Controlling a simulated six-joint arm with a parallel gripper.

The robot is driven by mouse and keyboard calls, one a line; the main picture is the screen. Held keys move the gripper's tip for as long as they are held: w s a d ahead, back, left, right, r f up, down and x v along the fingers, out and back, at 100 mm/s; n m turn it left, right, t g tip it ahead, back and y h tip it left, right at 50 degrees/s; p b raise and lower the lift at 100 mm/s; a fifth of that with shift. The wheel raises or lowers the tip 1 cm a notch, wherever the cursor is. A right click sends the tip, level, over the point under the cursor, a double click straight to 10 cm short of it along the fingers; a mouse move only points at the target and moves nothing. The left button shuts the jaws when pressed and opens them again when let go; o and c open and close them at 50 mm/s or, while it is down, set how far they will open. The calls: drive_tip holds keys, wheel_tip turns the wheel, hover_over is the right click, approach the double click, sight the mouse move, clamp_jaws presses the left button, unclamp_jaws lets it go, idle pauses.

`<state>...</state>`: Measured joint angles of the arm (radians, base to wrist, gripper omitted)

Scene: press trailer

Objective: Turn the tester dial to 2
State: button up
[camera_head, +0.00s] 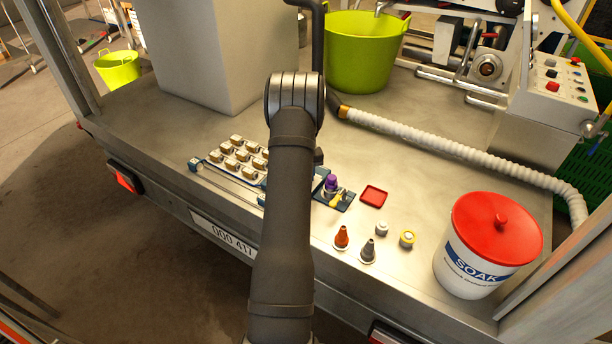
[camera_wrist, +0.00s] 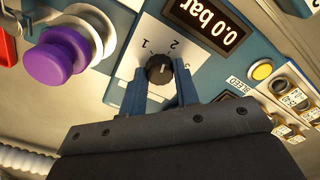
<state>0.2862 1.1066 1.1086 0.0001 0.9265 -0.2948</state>
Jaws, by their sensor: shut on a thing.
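The tester dial (camera_wrist: 159,66) is a small black knob on a white plate on the blue tester (camera_wrist: 208,62). The digits 1 and 2 are printed above it in the wrist view. The dial has a pale pointer mark; I cannot tell exactly which digit it meets. My gripper (camera_wrist: 158,74) has one blue finger on each side of the dial and is shut on it. The tester's dark display reads 0.0 bar (camera_wrist: 210,20). In the head view my arm hides the gripper, the dial and most of the tester.
A purple knob (camera_wrist: 56,55) stands beside the dial plate and a yellow BLEED button (camera_wrist: 262,71) lies right. In the head view, a tray of small blocks (camera_head: 238,155), a red dish (camera_head: 373,196), nozzles (camera_head: 342,238) and a SOAK tub (camera_head: 480,255) stand on the metal deck.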

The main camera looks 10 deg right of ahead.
drive_tip(key=shift+m, duration=1.3)
drive_tip(key=o, duration=1)
drive_tip(key=shift+c, duration=0.2)
wheel_tip(320, 180, up, 17)
drive_tip(key=shift+r, duration=0.2)
